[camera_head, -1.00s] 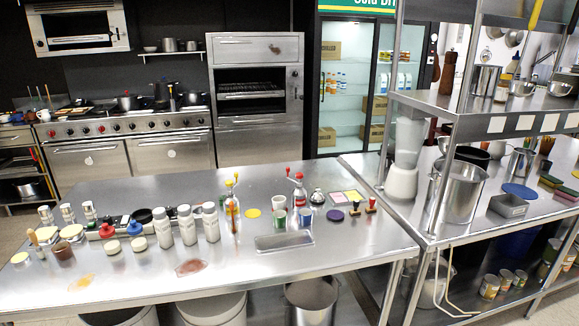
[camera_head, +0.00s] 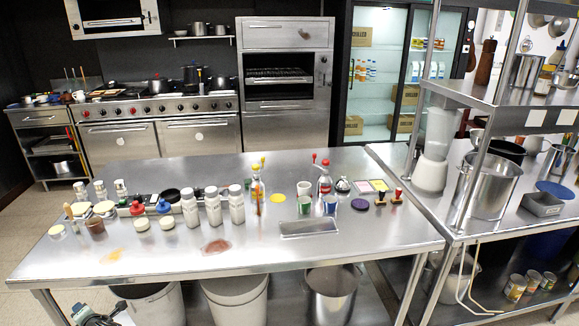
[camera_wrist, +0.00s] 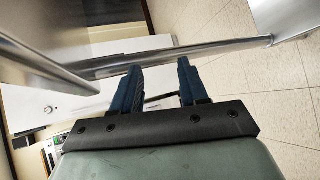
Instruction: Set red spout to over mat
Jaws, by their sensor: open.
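A bottle with a red spout (camera_head: 325,182) stands upright on the steel table, right of centre in the head view. A similar bottle with a yellow spout (camera_head: 257,185) stands to its left. Flat round pieces that look like mats lie nearby: a yellow one (camera_head: 277,198) and a purple one (camera_head: 360,204). I cannot tell which is the task's mat. My gripper (camera_wrist: 158,88) shows in the wrist view with its two dark blue fingers apart and nothing between them. In the head view part of my arm shows at the lower left, low beside the table's front, far from the red spout.
Cups, a shallow steel tray (camera_head: 308,228) and stamps (camera_head: 388,197) surround the red-spout bottle. White bottles (camera_head: 212,207) stand to the left. A steel shelf unit (camera_head: 459,240) adjoins at right. Bins (camera_head: 238,300) sit below the table.

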